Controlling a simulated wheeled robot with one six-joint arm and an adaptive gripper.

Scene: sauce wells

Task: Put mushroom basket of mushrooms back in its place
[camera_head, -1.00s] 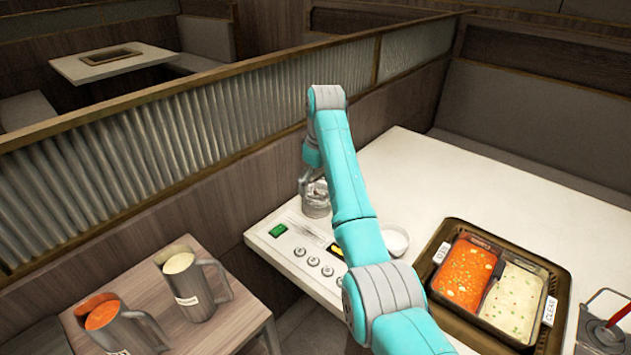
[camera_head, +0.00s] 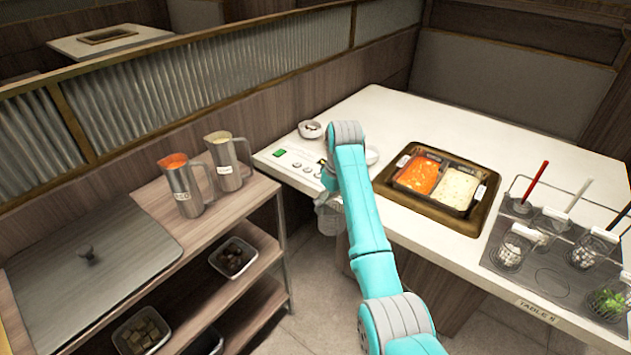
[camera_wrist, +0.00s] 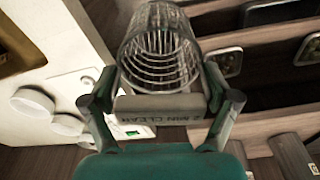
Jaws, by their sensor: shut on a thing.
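A wire basket (camera_head: 330,215) hangs from my gripper, beyond the near-left table edge above the floor. In the wrist view the basket (camera_wrist: 160,45) shows its open mesh. Its handle plate (camera_wrist: 160,107) reads "2 MIN CLEAR" and sits between my gripper's fingers (camera_wrist: 160,100), which are shut on it. I cannot make out its contents. My arm hides most of the gripper in the head view. A basket rack (camera_head: 540,308) stands at the table's right; an empty round spot (camera_head: 553,281) shows at its front middle.
The rack holds several baskets, one with green food (camera_head: 608,301). A two-broth pot (camera_head: 436,184) sits mid-table in a dark tray (camera_head: 470,222). Two jugs (camera_head: 187,185) stand on a shelved cart (camera_head: 215,232) at left. White bowls (camera_head: 311,129) stand near the control panel (camera_head: 290,165).

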